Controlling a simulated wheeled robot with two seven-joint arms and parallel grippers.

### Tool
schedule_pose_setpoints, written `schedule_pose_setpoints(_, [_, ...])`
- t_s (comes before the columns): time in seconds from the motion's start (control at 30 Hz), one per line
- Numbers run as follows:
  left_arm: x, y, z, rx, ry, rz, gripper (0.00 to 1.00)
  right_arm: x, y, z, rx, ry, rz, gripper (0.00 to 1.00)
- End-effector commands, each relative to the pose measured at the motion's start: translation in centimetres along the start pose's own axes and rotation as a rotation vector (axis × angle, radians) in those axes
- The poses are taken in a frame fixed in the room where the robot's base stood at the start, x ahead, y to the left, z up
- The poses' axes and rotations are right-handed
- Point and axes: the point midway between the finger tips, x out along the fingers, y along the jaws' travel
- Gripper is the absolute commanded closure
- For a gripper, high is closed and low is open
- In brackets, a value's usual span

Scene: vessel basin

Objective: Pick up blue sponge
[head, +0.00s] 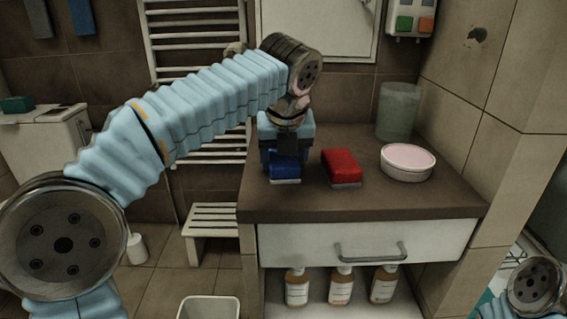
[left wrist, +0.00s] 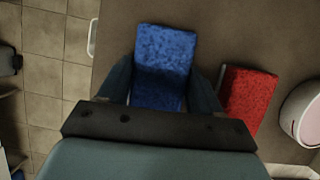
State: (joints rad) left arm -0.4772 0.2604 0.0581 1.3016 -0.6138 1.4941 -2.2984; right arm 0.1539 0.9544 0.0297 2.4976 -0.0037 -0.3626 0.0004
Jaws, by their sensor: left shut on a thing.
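The blue sponge (head: 285,168) lies near the left end of the brown counter (head: 400,200), partly hidden by my gripper. My left gripper (head: 285,160) comes down on it from above and is shut on it. In the left wrist view the blue sponge (left wrist: 163,62) sits between the two fingers (left wrist: 165,95), one on each side. I cannot tell whether it is clear of the counter. My right gripper is not in view; only part of my right arm shows at the lower right of the head view.
A red sponge (head: 342,167) lies just right of the blue one. A round white dish with a pink top (head: 407,162) and a translucent cup (head: 397,110) stand farther right. A drawer (head: 370,241) and several bottles (head: 341,286) are below. The counter's front is clear.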

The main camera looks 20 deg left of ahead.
Motion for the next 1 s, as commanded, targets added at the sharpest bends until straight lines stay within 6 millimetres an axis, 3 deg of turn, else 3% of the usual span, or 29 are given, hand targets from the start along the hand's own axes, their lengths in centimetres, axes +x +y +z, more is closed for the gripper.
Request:
schedule_pose_setpoints(0.43, [-0.3,0.0,0.2,-0.001,-0.001,-0.001,0.64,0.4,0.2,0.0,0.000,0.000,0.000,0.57])
schedule_pose_setpoints(0.6, [-3.9,-0.1,1.7,-0.001,-0.003,-0.002,0.64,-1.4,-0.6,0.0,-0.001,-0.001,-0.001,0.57])
schedule_pose_setpoints(0.77, [-8.8,-2.9,1.0,0.005,-0.003,-0.004,0.64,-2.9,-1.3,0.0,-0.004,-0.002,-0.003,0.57])
schedule_pose_setpoints(1.0, [-13.4,-7.7,-1.8,0.005,-0.001,-0.003,0.64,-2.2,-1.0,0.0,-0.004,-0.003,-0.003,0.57])
